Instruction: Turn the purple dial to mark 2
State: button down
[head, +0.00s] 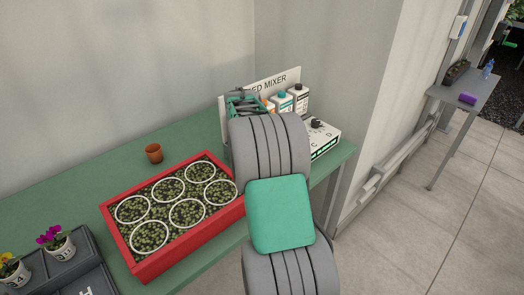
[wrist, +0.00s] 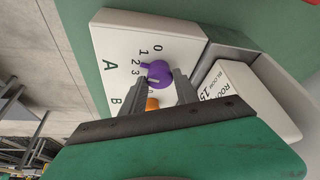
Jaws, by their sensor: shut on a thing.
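The purple dial (wrist: 157,74) sits on the white panel (wrist: 118,62) of the feed mixer in the wrist view. Printed marks 0, 1, 2 and 3 curve around its upper left side. Its raised edge faces left, toward marks 2 and 3; the exact mark is too small to tell. My gripper (wrist: 160,82) is shut on the dial, one finger on each side. In the head view my gripper (head: 243,100) is at the feed mixer (head: 324,137), and my arm hides the dial.
An orange dial (wrist: 152,103) lies just below the purple one, by the letter B. A white bottle (wrist: 245,100) stands close on the right. In the head view, a red tray (head: 172,258) of round pots and a small terracotta pot (head: 153,153) are on the green bench (head: 110,160).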

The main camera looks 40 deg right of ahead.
jog(key=shift+m, duration=0.4)
jog(key=c, duration=0.9)
grip_release()
jog(key=shift+c, duration=0.2)
jog(key=v, duration=0.7)
jog(key=shift+a+r, duration=0.25)
jog(key=shift+r, duration=0.1)
